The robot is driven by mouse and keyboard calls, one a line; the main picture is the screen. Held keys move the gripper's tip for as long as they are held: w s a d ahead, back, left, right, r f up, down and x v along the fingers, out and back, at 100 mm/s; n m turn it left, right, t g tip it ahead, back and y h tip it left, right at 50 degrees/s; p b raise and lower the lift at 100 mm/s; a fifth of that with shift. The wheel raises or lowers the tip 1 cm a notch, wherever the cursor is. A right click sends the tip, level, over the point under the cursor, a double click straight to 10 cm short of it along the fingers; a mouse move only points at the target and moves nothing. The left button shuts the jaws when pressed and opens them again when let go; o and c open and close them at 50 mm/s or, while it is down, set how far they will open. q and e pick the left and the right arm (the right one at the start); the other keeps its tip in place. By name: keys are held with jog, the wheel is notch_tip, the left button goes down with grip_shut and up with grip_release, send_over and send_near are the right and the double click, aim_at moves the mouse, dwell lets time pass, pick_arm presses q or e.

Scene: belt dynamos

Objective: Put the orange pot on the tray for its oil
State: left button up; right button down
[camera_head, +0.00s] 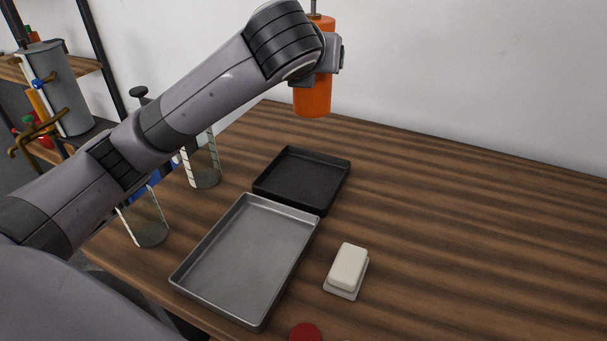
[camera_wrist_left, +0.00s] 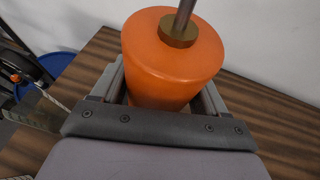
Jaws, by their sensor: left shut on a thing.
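The orange pot (camera_head: 313,97) is an upright orange cylinder with a thin metal rod rising from its top. My left gripper (camera_head: 318,66) is shut on it and holds it in the air beyond the black tray (camera_head: 319,209). In the left wrist view the orange pot (camera_wrist_left: 165,70), with a brass collar around the rod, sits between the fingers of my left gripper (camera_wrist_left: 162,95). A larger grey metal tray (camera_head: 187,264) lies in front of the black one. Both trays are empty. No marking shows which one is for oil. My right gripper is not in view.
A white block on a small dish (camera_head: 344,289) lies right of the grey tray. Two glass containers (camera_head: 205,175) (camera_head: 149,232) stand left of the trays, partly behind my arm. A red round thing (camera_head: 305,332) shows at the bottom edge. The table's right side is clear.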

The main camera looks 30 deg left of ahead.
pick_arm(q)
notch_tip(320, 180, down, 19)
jog(key=shift+f+b, duration=0.15)
jog(key=shift+b, duration=0.95)
jog(key=shift+f, duration=0.1)
jog(key=shift+f, duration=0.15)
jog(key=o, duration=1.7)
jog(key=shift+f, duration=0.1)
jog(key=shift+s+d+r, duration=0.1)
jog(key=shift+s+r, duration=0.1)
jog(key=shift+r, duration=0.05)
jog(key=p+v, duration=0.1)
jog(key=v, duration=1)
jog(key=shift+s+r, duration=0.15)
jog(key=shift+s, duration=0.15)
